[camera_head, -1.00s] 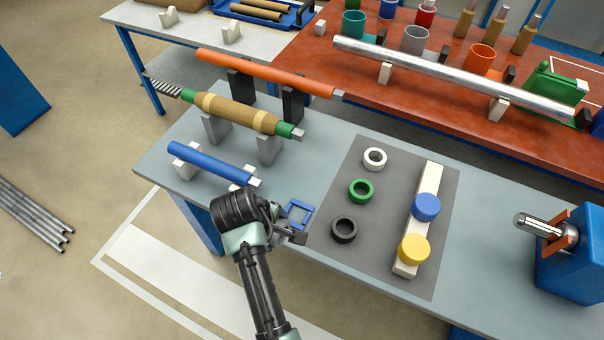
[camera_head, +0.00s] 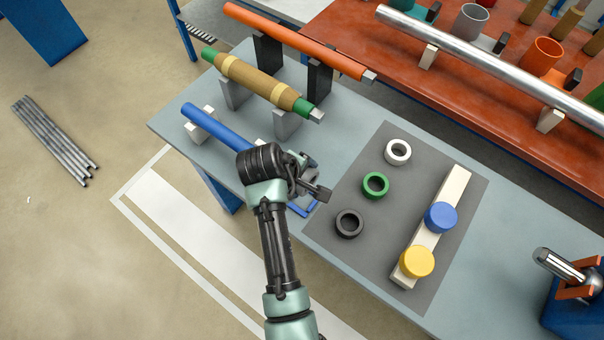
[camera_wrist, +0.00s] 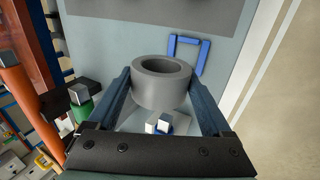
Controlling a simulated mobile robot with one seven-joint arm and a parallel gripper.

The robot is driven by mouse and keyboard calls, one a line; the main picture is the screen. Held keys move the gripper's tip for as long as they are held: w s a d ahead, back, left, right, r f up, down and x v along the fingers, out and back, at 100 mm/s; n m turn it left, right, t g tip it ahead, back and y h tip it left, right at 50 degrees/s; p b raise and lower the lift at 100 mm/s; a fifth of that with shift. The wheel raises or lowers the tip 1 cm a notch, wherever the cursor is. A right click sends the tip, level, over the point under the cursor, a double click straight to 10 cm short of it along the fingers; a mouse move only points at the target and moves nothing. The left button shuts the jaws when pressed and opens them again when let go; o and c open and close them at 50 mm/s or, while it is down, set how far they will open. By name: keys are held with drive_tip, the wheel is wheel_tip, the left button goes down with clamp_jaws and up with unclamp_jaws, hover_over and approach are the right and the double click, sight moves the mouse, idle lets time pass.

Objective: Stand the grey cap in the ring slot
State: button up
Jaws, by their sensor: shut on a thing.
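The grey cap (camera_wrist: 155,88), a short hollow cylinder with its open end towards the camera, is between the two fingers of my gripper (camera_wrist: 161,92) in the wrist view. The fingers press on its sides. In the head view my gripper (camera_head: 312,184) is over the bench near its front edge, and the cap cannot be made out behind it. A blue square-cornered frame (camera_head: 310,209) lies below the gripper, partly covered; it also shows as a U shape in the wrist view (camera_wrist: 188,39), beyond the cap. I cannot tell which thing is the ring slot.
A dark mat (camera_head: 385,250) bears white (camera_head: 397,146), green (camera_head: 366,187) and black (camera_head: 339,226) rings, and a cream bar (camera_head: 456,190) with blue (camera_head: 440,217) and yellow (camera_head: 416,262) caps. A blue rod (camera_head: 215,125) and a brown-wrapped roller (camera_head: 255,80) rest on supports at left.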

drive_tip(key=shift+f+b, duration=2.2)
drive_tip(key=shift+f, duration=1.8)
drive_tip(key=shift+s+f, duration=0.15)
drive_tip(key=shift+f, duration=0.05)
drive_tip(key=o, duration=1.2)
drive_tip(key=shift+f, duration=0.1)
drive_tip(key=shift+s, duration=0.1)
drive_tip(key=v, duration=0.9)
drive_tip(key=p+v, duration=0.1)
drive_tip(key=v, duration=0.3)
drive_tip(key=shift+w+r, duration=0.25)
drive_tip(key=shift+r, duration=0.1)
drive_tip(key=shift+d, duration=0.1)
